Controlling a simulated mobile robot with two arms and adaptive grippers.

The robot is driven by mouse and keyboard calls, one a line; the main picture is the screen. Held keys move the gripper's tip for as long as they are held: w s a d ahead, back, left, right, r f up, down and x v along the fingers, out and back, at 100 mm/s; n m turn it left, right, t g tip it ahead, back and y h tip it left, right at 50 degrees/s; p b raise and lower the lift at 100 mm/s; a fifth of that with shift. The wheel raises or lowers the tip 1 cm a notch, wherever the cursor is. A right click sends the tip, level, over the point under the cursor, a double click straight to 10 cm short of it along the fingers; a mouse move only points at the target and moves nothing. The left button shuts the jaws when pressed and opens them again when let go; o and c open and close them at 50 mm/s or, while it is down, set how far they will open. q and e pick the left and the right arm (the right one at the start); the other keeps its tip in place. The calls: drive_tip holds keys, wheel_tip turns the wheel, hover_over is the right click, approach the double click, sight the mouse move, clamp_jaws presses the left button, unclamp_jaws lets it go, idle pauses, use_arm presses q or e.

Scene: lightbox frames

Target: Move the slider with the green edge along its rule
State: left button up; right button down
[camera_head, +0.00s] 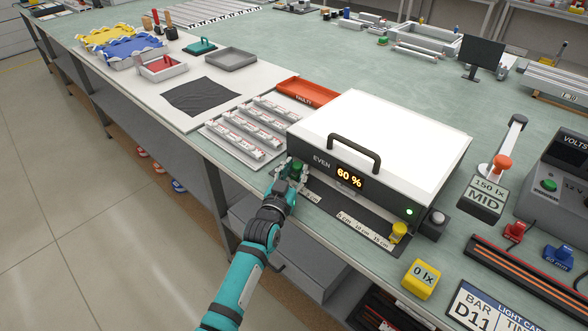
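The lightbox (395,140) has a white top, a dark handle and a front display reading "EVEN" and "60 %". A pale rule (364,231) with cm marks runs along the bench in front of it. A small green part (298,169), apparently the green-edged slider, shows at the rule's left end, between the fingers of my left gripper (291,171). The fingers partly hide it, and I cannot tell whether they grip it. A yellow slider or knob (399,231) stands at the rule's right end. My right gripper is not in view.
A tray of small labelled strips (235,152) and a red tray (307,92) lie left of the lightbox. A yellow "0 lx" block (422,278) and a "MID" meter (484,198) stand to the right. The rule's middle stretch looks clear.

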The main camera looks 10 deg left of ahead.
use_arm(q)
drive_tip(key=o, duration=0.4)
drive_tip(key=shift+a, duration=0.2)
drive_tip(key=shift+o, duration=0.2)
drive_tip(key=shift+d, duration=0.15)
drive_tip(key=shift+s, duration=0.2)
drive_tip(key=s+a, duration=0.1)
drive_tip(key=s, duration=1)
drive_tip(key=shift+s+a, duration=0.3)
drive_tip(key=shift+a, duration=0.1)
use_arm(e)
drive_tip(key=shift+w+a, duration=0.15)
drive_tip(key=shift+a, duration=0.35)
